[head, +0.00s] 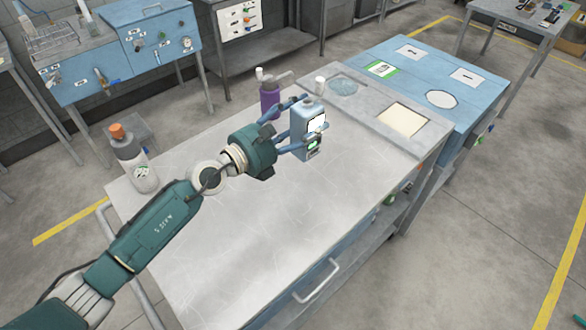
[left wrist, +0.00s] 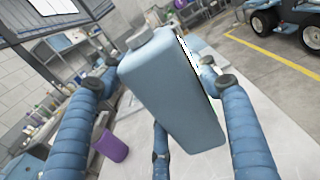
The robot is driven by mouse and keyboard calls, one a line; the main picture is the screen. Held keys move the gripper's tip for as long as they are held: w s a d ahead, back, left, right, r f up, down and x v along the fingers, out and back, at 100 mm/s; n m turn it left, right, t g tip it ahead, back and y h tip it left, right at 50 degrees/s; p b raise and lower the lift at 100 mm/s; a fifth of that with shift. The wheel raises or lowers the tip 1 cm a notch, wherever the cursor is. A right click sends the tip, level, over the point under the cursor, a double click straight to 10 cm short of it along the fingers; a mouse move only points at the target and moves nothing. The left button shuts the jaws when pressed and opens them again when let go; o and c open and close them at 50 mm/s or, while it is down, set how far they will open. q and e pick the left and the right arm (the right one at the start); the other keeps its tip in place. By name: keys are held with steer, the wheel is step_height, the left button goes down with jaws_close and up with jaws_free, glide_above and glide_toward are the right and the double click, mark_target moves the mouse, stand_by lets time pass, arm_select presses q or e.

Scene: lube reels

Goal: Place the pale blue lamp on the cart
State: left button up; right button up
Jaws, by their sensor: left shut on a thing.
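The pale blue lamp (head: 312,110) is a boxy body with a rounded cap and a white label and dark panel on one side. My left gripper (head: 302,127) is shut on it, fingers on both sides. In the left wrist view the lamp (left wrist: 172,95) fills the middle between the blue fingers (left wrist: 165,110), slightly tilted in the picture. The cart (head: 225,225) has a grey worn top, a push handle at its near left end and a blue drawer front. The lamp appears over its far part; I cannot tell whether it touches the top. My right gripper is not in view.
A purple bottle (head: 269,101) stands just behind the lamp, with a small white-capped container (head: 320,85) near it. A clear bottle with an orange cap (head: 133,160) stands at the left edge. A blue bench (head: 420,62) adjoins beyond. The cart's near and middle top is clear.

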arm_select(q)
step_height(320, 180, down, 6)
steer(key=b, duration=0.3)
step_height(320, 180, down, 5)
steer(key=b, duration=0.3)
steer(key=shift+w+d+r, duration=0.1)
step_height(320, 180, down, 5)
steer(key=shift+r+b, duration=0.1)
steer(key=shift+b, duration=1.15)
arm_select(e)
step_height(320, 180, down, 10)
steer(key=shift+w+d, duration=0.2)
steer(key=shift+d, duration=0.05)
arm_select(q)
steer(key=shift+f+b, duration=0.3)
steer(key=o, duration=1.5)
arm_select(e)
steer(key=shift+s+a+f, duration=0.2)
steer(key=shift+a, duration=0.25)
